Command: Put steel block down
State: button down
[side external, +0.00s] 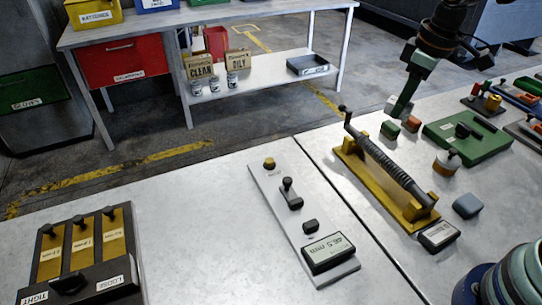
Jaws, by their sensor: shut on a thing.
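My gripper (402,103) reaches down from the top right with its dark green fingers shut. A pale grey block, the steel block (391,104), shows at the fingertips, partly hidden by them. It is close above or on the tabletop; I cannot tell whether it touches. An orange-red block (411,124) and a green block (390,130) sit just in front of the fingertips.
A yellow stand with a ribbed dark bar (385,160) is close in front left. A blue-grey block (467,205) lies nearer.

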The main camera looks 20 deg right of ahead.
jog(key=s+f+m, duration=0.1)
jog(key=m, duration=0.1)
jog(key=s+f+m, duration=0.1)
jog(key=s+m, duration=0.1)
jog(key=m, duration=0.1)
jog(key=shift+s+f, duration=0.1)
jog(key=shift+f, duration=0.1)
dwell(1.0)
jog(key=w+a+r+n, duration=0.1)
jog(key=w+a+n, duration=0.4)
jog(key=a, duration=0.4)
jog(key=w+a+r+n, duration=0.2)
jog(key=w+a+n, duration=0.2)
jog(key=a, duration=0.5)
jog(key=a+n+y, duration=0.1)
jog(key=a+n, duration=0.7)
jog(key=a, duration=0.9)
jog(key=shift+s+a+f+g, duration=0.25)
jog(key=shift+s+a+g, duration=0.05)
jog(key=shift+a, duration=0.05)
notch_tip(320, 180, down, 20)
jog(key=shift+r, duration=0.15)
